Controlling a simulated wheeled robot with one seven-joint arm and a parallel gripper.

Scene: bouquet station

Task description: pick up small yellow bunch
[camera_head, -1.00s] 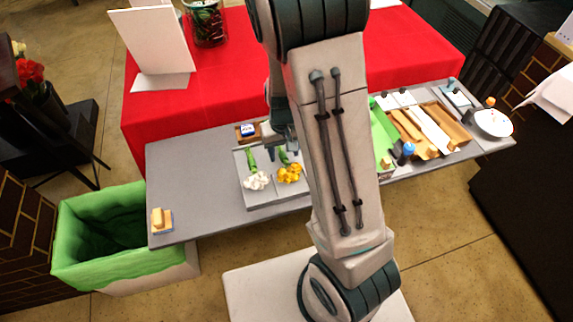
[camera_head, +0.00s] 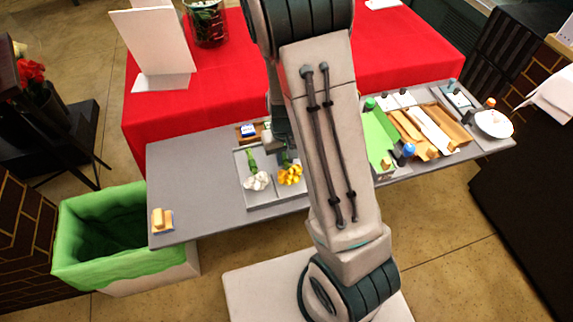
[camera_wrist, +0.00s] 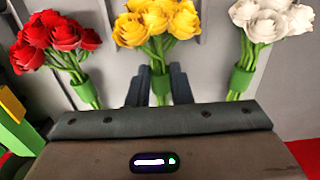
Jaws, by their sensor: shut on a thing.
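The small yellow bunch (camera_wrist: 157,25) has yellow blooms and green stems. In the wrist view it stands in the middle, with its stems between the two fingers of my gripper (camera_wrist: 160,86). My gripper is shut on the stems, below the blooms. In the head view the yellow blooms (camera_head: 290,175) show on the grey tray (camera_head: 247,202), just left of my arm. My gripper (camera_head: 284,153) is partly hidden there behind my arm. I cannot tell whether the bunch is lifted clear of the tray.
A white bunch (camera_wrist: 268,22) lies to the right and a red bunch (camera_wrist: 57,38) to the left in the wrist view. A green-lined bin (camera_head: 110,240) stands left of the grey table (camera_head: 200,180). The table's left part is mostly clear.

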